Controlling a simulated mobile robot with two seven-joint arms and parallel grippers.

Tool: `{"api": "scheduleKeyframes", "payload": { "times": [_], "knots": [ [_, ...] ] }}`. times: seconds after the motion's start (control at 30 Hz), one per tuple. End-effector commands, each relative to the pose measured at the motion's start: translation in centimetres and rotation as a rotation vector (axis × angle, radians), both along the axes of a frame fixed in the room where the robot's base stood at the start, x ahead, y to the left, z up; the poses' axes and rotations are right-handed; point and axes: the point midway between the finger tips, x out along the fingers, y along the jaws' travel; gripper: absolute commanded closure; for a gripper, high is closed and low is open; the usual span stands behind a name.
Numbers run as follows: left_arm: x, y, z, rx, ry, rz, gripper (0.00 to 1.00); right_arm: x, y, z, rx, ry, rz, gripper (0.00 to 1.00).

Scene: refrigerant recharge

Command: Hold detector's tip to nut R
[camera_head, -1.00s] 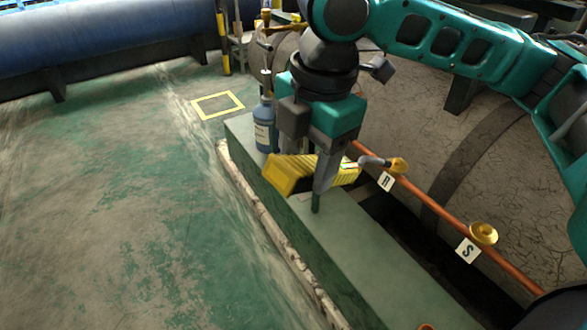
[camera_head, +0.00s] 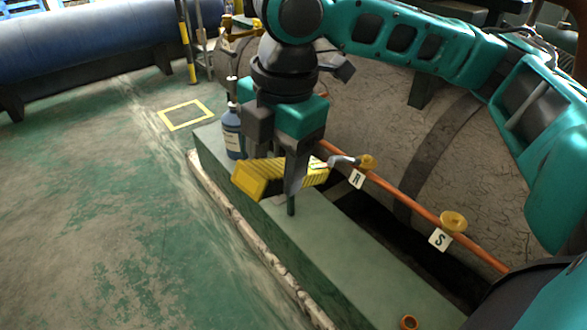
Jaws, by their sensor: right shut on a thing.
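My right gripper (camera_head: 291,200) is shut on the yellow detector (camera_head: 262,179), above the grey-green ledge. The detector's grey tip (camera_head: 345,160) points right, towards the brass nut R (camera_head: 367,162) on the copper pipe. The tip appears to reach the nut's left side; I cannot tell whether it touches. The label R (camera_head: 356,179) hangs just below that nut. A second brass nut (camera_head: 453,222), with label S (camera_head: 440,239), is further right along the pipe. My left gripper is not in view.
A blue bottle (camera_head: 233,138) stands on the ledge (camera_head: 345,243) behind the detector. A small copper ring (camera_head: 409,323) lies at the ledge's near end. A large cracked tank (camera_head: 370,125) rises behind the copper pipe (camera_head: 405,199). A yellow floor square (camera_head: 186,115) is empty.

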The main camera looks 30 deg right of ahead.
Motion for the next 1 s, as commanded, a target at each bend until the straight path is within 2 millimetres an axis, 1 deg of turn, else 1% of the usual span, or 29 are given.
{"api": "scheduleKeyframes", "payload": {
  "times": [0.87, 0.93, 1.0],
  "knots": [
    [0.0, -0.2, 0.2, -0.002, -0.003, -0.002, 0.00, 0.0, 0.0, 0.1, 0.001, -0.002, 0.000, 0.69],
    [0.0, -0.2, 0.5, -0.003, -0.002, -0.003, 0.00, 0.0, 0.1, 0.2, 0.000, -0.001, 0.001, 0.69],
    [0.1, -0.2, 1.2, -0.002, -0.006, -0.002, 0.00, 0.0, 0.6, 0.7, 0.000, 0.000, 0.003, 0.69]
  ]
}}
